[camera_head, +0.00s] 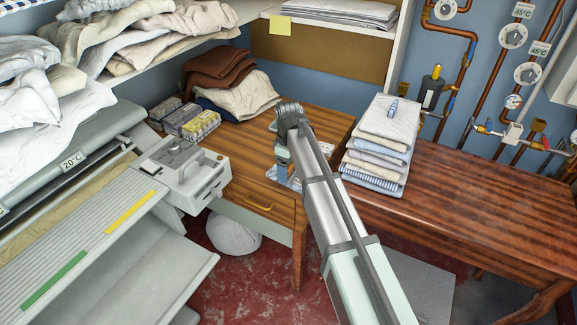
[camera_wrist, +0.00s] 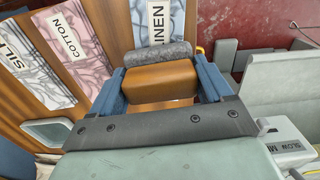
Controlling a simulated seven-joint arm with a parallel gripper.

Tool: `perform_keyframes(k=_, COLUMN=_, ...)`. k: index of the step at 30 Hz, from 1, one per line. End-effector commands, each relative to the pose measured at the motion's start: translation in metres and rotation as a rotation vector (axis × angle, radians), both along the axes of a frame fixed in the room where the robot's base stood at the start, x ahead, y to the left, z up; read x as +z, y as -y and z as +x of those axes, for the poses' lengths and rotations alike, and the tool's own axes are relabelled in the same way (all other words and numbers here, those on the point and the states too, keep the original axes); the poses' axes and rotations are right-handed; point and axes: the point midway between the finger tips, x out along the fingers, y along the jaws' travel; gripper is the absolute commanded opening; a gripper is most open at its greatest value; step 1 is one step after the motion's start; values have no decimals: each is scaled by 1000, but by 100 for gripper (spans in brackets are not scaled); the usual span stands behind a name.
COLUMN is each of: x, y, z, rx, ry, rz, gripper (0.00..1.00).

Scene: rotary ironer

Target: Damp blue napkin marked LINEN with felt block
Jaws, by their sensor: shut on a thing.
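In the wrist view, my gripper (camera_wrist: 162,82) is shut on the felt block, a wooden block (camera_wrist: 162,85) with a grey felt edge (camera_wrist: 160,52), held between two blue fingers. A pale blue-grey patterned napkin (camera_wrist: 141,35) with a white label reading LINEN lies just beyond the felt, on the wooden table. The block hides its near part; I cannot tell whether the felt touches it. Napkins labelled COTTON (camera_wrist: 77,55) and SILK (camera_wrist: 28,83) lie to its left. In the head view, my arm hides most of the gripper (camera_head: 284,165) and napkins.
The rotary ironer (camera_head: 190,180) stands left of the wooden table (camera_head: 255,150). Small boxes (camera_head: 192,122) and folded cloths (camera_head: 245,97) sit at the table's back left. A folded linen stack (camera_head: 378,150) stands right of my arm. The right wooden counter (camera_head: 480,220) is largely clear.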

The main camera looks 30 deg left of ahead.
Motion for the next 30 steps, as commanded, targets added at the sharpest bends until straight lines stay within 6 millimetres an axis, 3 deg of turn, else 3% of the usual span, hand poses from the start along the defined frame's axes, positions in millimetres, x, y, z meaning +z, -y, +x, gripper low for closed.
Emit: perform_keyframes(k=30, x=-8, y=0, z=0, rx=0, ry=0, rz=0, gripper=55)
